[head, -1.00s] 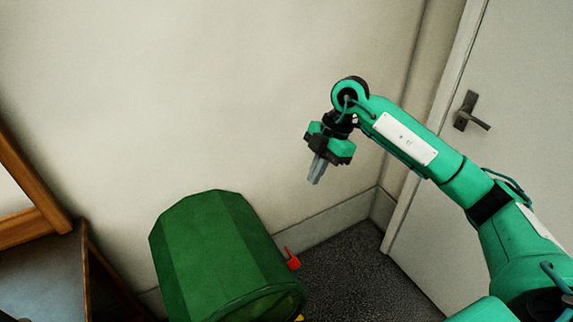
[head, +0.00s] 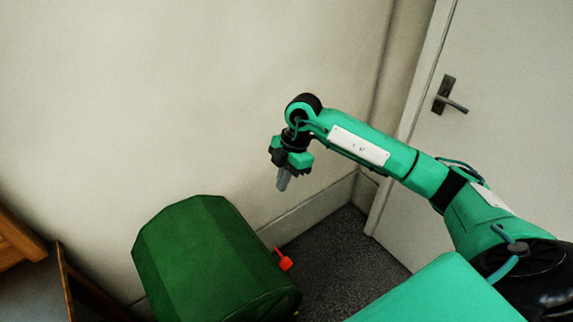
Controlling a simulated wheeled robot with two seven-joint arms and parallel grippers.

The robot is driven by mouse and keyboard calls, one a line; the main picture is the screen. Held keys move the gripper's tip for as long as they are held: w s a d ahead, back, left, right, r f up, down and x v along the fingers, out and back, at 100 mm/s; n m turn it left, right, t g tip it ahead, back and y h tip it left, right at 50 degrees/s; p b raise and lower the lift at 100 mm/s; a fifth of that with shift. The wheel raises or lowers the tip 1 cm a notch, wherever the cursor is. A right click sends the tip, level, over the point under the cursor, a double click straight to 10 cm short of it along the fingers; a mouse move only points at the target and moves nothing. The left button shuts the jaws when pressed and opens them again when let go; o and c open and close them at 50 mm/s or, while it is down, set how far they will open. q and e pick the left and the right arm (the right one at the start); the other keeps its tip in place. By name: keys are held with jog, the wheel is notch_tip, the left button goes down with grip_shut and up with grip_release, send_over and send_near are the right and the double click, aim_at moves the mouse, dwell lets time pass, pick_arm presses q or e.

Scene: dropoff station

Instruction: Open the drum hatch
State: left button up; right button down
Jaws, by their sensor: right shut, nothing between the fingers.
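The green drum (head: 205,262) lies at the lower middle left of the head view, with its rounded side facing me. Its front end runs towards the bottom edge, and I cannot make out the hatch there. A small red handle-like part (head: 284,260) sticks out at the drum's right side. My right gripper (head: 283,184) hangs above and to the right of the drum, pointing down. It is shut and empty, apart from the drum and the red part. My left gripper is not in view.
A pale door (head: 490,130) with a dark handle (head: 447,98) stands at the right. A wooden-edged table (head: 30,290) is at the lower left. The dark speckled floor (head: 345,250) is clear right of the drum. A plain wall is behind.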

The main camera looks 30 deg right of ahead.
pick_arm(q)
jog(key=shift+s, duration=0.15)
pick_arm(e)
jog(key=shift+a+f, duration=0.15)
jog(key=shift+f, duration=0.25)
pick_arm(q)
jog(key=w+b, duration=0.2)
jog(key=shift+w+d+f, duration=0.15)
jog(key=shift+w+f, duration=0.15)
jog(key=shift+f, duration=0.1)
pick_arm(e)
jog(key=d+f+y, duration=0.2)
jog(key=d+f, duration=0.1)
jog(key=shift+w+d+f+y, duration=0.1)
jog(key=shift+w+d+y, duration=0.1)
jog(key=shift+d+y, duration=0.1)
